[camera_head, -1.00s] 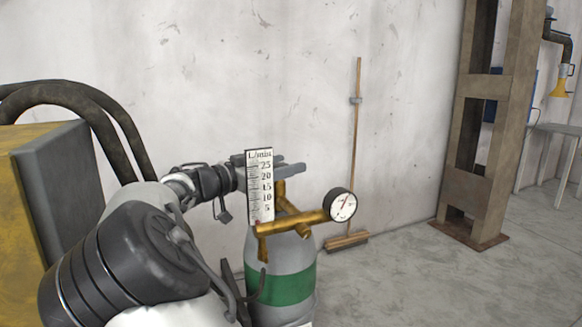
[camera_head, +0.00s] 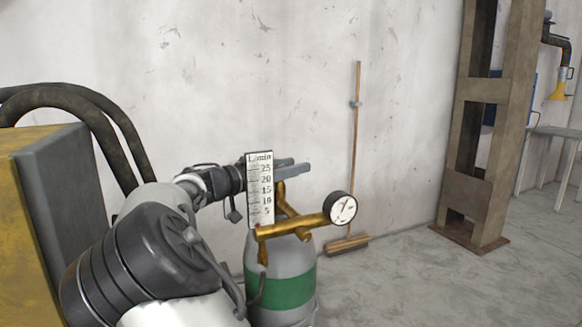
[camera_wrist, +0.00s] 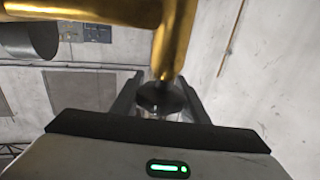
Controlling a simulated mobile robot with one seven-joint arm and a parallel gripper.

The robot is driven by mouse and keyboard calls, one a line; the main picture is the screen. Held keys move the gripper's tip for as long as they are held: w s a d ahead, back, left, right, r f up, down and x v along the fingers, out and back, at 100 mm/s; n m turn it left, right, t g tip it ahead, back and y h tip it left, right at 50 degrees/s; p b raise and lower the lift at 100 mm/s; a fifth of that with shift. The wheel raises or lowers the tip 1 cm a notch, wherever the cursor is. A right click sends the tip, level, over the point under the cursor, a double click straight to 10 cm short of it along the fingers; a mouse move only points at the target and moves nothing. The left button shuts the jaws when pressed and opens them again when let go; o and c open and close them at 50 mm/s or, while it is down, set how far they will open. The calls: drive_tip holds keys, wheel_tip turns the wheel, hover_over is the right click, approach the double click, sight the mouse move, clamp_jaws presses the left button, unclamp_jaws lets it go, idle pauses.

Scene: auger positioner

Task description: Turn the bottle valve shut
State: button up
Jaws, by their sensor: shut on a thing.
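The gas bottle (camera_head: 284,268) is grey with a green band and stands upright on the floor. A brass regulator (camera_head: 296,224) sits on its top, with a round white gauge (camera_head: 341,208) and a flow scale plate (camera_head: 259,188) marked L/min. My gripper (camera_head: 290,168) is level with the top of the brass fitting, partly behind the scale plate. In the wrist view, a dark round valve knob (camera_wrist: 160,97) sits between the two fingers of my gripper (camera_wrist: 160,92), beneath the brass pipe. My gripper is shut on this knob. The knob is hidden in the head view.
A broom (camera_head: 356,150) leans on the white wall behind the bottle. A brown steel frame (camera_head: 470,195) stands at the right, with a table (camera_head: 560,132) beyond it. A yellow and grey cabinet (camera_head: 50,190) with dark hoses is at the left.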

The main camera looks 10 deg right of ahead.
drive_tip(key=m+g+p, duration=0.2)
drive_tip(key=g+p, duration=0.1)
drive_tip(key=p, duration=0.1)
drive_tip(key=s+m+g+h+p, duration=0.1)
drive_tip(key=m+g+p, duration=0.1)
drive_tip(key=g+p, duration=0.2)
drive_tip(key=s+m+g+p, duration=0.1)
drive_tip(key=m+g+p, duration=0.1)
drive_tip(key=g+p, duration=0.1)
drive_tip(key=shift+s+d+r+m+g+h+p, duration=0.1)
drive_tip(key=shift+d+r+m+g+h+p, duration=0.2)
drive_tip(key=shift+p, duration=0.45)
drive_tip(key=shift+s+a+f+m+g+p, duration=0.15)
drive_tip(key=shift+f+m+g+p, duration=0.2)
drive_tip(key=shift+p, duration=0.25)
drive_tip(key=o, duration=1.1)
drive_tip(key=shift+c, duration=0.2)
drive_tip(key=shift+r, duration=0.1)
wheel_tip(320, 180, up, 10)
drive_tip(key=p, duration=0.6)
